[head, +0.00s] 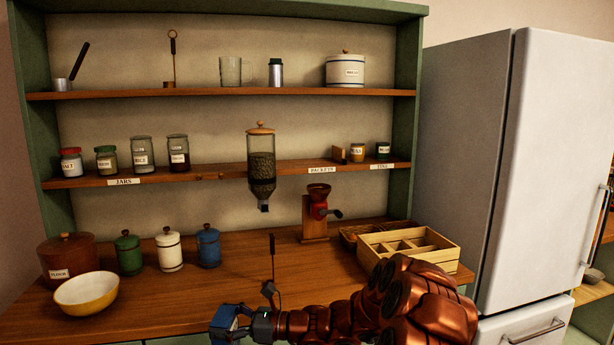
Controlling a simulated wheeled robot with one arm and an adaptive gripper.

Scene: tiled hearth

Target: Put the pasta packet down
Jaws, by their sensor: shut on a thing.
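My gripper (244,326) is low in the head view, in front of the wooden counter's near edge. It is shut on a small blue packet (224,321), which I take to be the pasta packet; no lettering on it can be read. The packet is tilted and partly hidden by the gripper. The middle shelf (220,172) carries a label reading PACKETS (321,170), well above and to the right of my gripper. A small brown block or packet (339,154) stands behind that label's right end.
The shelf has jars (142,151) at left, a hanging bean dispenser (261,165) mid-shelf and tins (357,152) at right. The counter holds a yellow bowl (86,292), canisters (168,250), a red grinder (318,205) and a divided wooden box (375,248). A fridge (540,170) stands right.

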